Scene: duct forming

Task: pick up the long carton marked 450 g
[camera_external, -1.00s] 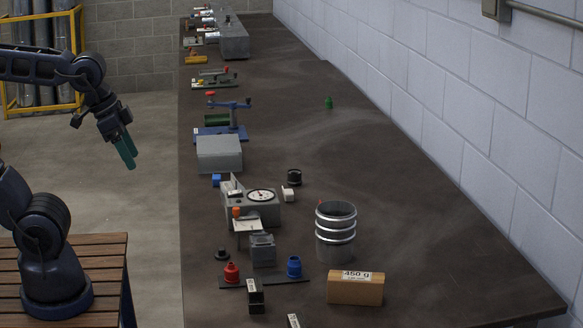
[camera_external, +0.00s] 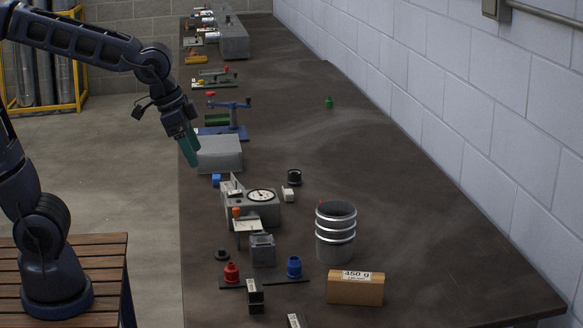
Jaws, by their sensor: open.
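The long carton marked 450 g (camera_external: 355,291) is a tan-brown box with a white label on its upper edge. It lies on the dark bench near the front, just in front of a ribbed metal duct piece. My gripper (camera_external: 190,150), with green fingers pointing down, is at the left edge of the bench, beside the grey box. It is empty and far up and left of the carton. The gap between its fingers is hard to see from this side.
The dark bench (camera_external: 400,200) runs along a white block wall. The ribbed metal cylinder (camera_external: 335,236) stands behind the carton. The right side is mostly clear.

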